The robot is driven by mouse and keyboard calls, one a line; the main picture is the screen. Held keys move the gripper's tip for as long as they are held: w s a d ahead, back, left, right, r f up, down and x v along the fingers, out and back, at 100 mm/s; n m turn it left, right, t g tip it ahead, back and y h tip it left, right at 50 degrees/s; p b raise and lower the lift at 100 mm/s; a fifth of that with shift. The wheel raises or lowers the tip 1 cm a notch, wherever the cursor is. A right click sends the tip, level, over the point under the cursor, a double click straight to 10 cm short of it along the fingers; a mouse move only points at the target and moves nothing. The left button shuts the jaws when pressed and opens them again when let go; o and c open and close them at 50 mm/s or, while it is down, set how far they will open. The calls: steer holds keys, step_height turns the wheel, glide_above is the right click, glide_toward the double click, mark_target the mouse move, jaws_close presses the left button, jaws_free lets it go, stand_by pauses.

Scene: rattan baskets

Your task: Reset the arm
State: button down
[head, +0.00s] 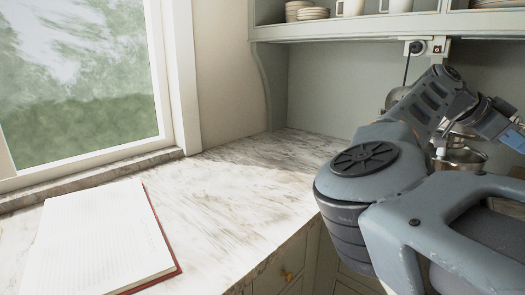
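My arm fills the right side of the head view, its grey links bent up over the counter's right part and running to the right edge. The fingers of my gripper are not in view, so whether it is open or holds anything does not show. My arm hides part of the counter and wall behind it.
An open notebook (95,240) with a red cover edge lies at the left of the marble counter (235,185), whose middle is clear. Metal cookware (462,158) is partly hidden behind my arm. A shelf (345,29) with dishes hangs above; a window (80,75) is at left.

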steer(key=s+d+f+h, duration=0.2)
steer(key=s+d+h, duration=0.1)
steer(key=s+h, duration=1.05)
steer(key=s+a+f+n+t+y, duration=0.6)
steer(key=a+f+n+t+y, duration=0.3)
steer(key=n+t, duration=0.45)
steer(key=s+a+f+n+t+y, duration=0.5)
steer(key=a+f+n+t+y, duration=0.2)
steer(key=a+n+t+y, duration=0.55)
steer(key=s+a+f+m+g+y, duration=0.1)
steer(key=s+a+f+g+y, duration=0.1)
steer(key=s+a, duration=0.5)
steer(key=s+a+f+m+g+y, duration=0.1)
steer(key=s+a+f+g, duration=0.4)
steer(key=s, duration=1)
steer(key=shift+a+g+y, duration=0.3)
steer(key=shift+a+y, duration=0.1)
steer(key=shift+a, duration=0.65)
